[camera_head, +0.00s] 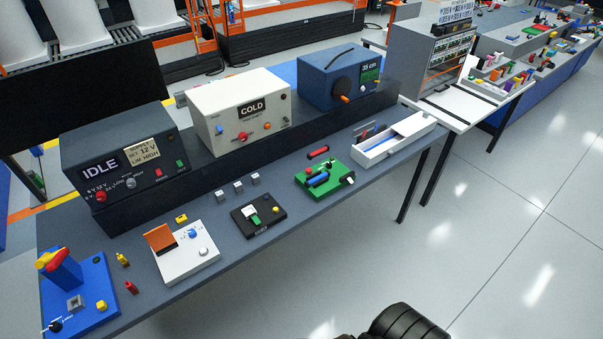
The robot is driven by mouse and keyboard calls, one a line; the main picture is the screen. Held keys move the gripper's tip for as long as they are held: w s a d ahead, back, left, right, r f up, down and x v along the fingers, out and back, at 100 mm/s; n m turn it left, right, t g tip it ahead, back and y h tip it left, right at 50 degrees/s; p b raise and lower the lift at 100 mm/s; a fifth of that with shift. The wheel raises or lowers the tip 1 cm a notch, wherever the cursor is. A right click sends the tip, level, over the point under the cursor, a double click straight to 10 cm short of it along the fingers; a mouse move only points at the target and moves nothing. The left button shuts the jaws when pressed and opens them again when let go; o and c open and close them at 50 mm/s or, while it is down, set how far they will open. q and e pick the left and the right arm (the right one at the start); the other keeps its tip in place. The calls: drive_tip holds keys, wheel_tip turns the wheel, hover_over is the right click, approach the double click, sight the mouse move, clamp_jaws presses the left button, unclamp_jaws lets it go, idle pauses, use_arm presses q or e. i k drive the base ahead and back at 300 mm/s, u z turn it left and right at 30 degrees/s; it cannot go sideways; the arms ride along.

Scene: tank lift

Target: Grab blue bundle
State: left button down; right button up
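A small blue cylindrical piece (318,179) lies on a green board (338,190) near the front edge of the grey bench. It is the blue item that best fits the bundle, but it is too small to tell whether it is made of several strands. Red pieces lie beside it on the board, and a whitish knob sits at the board's right end. Neither of my grippers shows in the head view. A black ribbed rounded part at the bottom edge looks like a piece of my own body.
A separate red cylinder (318,152) lies just behind the board. Boxy instruments, including a blue one (338,74), line the back. Open floor lies in front.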

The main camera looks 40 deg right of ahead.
sight(307, 183)
drive_tip(key=z, duration=0.4)
drive_tip(key=i, duration=0.95)
drive_tip(key=z, duration=0.6)
